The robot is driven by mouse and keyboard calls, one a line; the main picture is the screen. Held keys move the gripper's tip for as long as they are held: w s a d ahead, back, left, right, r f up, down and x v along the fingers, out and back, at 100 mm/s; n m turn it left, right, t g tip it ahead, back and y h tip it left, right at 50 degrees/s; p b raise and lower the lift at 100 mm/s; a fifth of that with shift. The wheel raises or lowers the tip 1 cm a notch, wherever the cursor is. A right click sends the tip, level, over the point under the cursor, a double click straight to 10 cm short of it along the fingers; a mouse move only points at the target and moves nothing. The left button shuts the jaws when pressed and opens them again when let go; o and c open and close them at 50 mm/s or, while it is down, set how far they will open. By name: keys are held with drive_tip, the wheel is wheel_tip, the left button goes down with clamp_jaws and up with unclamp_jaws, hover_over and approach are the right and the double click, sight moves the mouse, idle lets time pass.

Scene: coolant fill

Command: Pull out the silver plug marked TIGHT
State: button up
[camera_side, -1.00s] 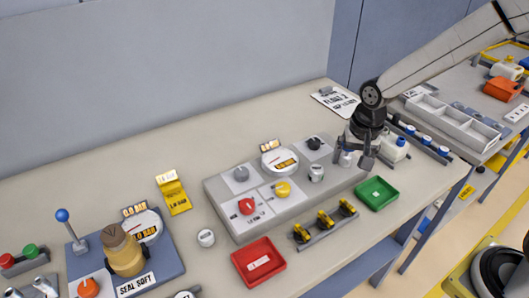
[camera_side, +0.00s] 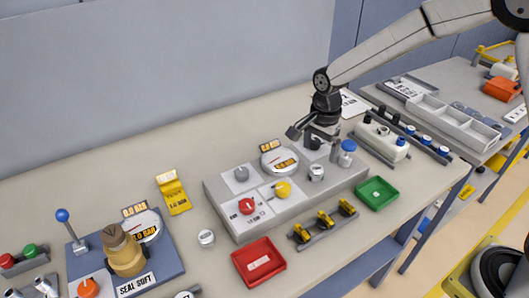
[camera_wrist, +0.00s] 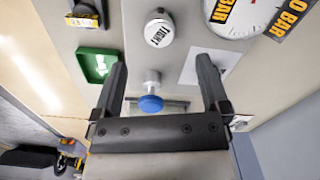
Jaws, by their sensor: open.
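The silver plug marked TIGHT (camera_side: 316,173) sits upright in the grey panel (camera_side: 235,224), near its right front part. In the wrist view the plug (camera_wrist: 160,28) shows its white top with the word TIGHT, ahead of the fingertips and roughly centred between them. My gripper (camera_side: 312,136) is open and empty, above the back right of the panel, behind and apart from the plug. Its two fingers (camera_wrist: 163,65) show apart in the wrist view. A blue-topped fitting (camera_side: 348,147) stands on the panel right of the plug; it also shows in the wrist view (camera_wrist: 151,102).
A round gauge (camera_side: 279,161) and a yellow knob (camera_side: 283,189) are left of the plug. A green tray (camera_side: 377,193) lies to the right, a red tray (camera_side: 258,262) in front. A rail with yellow-and-black pieces (camera_side: 325,225) lies in front of the panel.

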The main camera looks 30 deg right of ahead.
sight(317, 168)
drive_tip(key=shift+f, duration=3.75)
drive_tip(key=c, duration=1.2)
drive_tip(key=o, duration=0.4)
drive_tip(key=c, duration=0.4)
drive_tip(key=shift+r, duration=0.45)
drive_tip(key=shift+r, duration=1.95)
